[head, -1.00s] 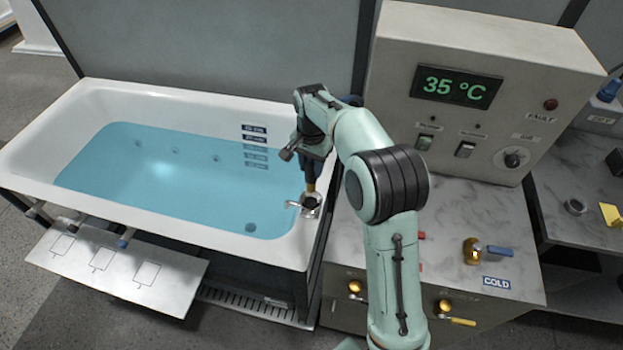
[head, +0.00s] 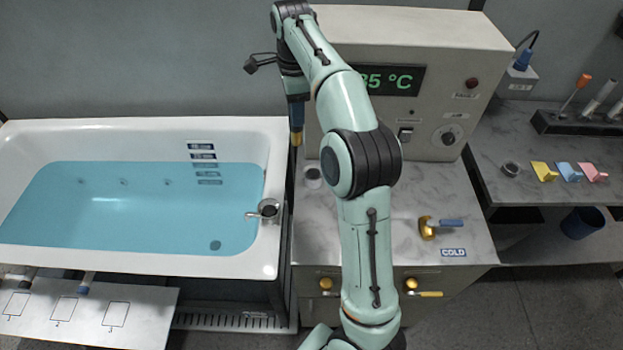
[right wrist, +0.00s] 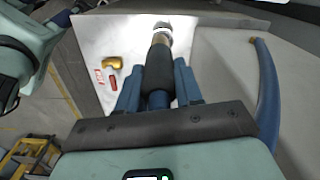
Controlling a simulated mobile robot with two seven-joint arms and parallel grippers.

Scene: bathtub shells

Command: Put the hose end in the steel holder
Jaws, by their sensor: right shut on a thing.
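My right gripper (head: 296,98) is shut on the hose end (head: 296,137), which points down with its brass tip lowest. In the right wrist view the gripper (right wrist: 158,92) holds the hose end's dark sleeve (right wrist: 160,68), and the blue hose (right wrist: 268,95) hangs at the right. A short steel cup on the counter, apparently the steel holder (head: 314,177), stands just right of the tub. The tip is over the gap between tub and counter in the head view. In the wrist view it lines up with the cup (right wrist: 162,28); whether they touch cannot be told. My left gripper is not in view.
The tub (head: 140,262) full of water stands at left, with a chrome fitting (head: 268,207) on its rim. A brass valve with a blue lever (head: 440,225) is at the counter's right.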

